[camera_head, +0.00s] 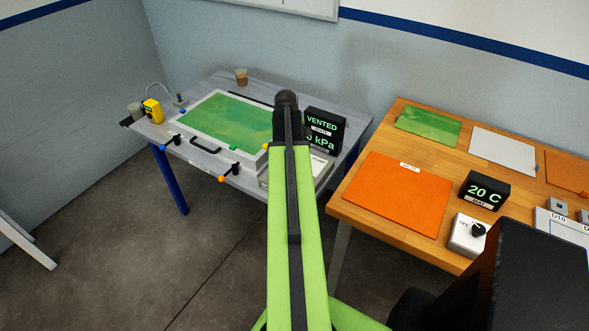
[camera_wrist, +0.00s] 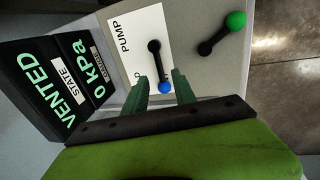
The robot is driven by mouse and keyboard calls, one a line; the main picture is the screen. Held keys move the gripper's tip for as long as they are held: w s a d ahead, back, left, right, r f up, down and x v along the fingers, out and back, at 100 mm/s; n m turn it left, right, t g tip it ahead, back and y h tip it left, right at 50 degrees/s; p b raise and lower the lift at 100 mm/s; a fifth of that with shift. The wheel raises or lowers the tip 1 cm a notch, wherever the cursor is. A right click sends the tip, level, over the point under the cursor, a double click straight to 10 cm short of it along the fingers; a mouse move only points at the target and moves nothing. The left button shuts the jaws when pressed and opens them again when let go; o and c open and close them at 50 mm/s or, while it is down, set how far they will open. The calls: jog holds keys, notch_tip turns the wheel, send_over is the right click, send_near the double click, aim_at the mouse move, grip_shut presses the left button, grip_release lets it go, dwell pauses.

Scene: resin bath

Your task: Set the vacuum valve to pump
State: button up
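In the wrist view, a black valve lever (camera_wrist: 156,65) with a blue tip lies on a white plate (camera_wrist: 122,58) marked PUMP. A second marking on the plate is mostly hidden by a finger. The lever's blue end points toward my gripper (camera_wrist: 161,80), away from the word PUMP. My gripper is open, with one finger on each side of the blue end and a visible gap on both sides. The state display (camera_wrist: 50,90) reads VENTED and 0 kPa; it also shows in the head view (camera_head: 325,128). My arm hides the valve in the head view.
A second black lever with a green knob (camera_wrist: 236,21) sits close to the right of the valve. In the head view, the grey table (camera_head: 225,85) holds a green-covered bath (camera_head: 222,120) with clamps. A wooden table (camera_head: 350,212) with sheets stands at right.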

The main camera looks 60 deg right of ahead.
jog(key=f+b, duration=0.1)
jog(key=f, duration=0.2)
jog(key=f+b, duration=0.1)
jog(key=shift+d+f+b, duration=0.15)
jog(key=shift+d+b, duration=0.15)
jog(key=shift+d, duration=0.1)
grip_shut()
jog(key=shift+a, duration=0.1)
dwell(0.9)
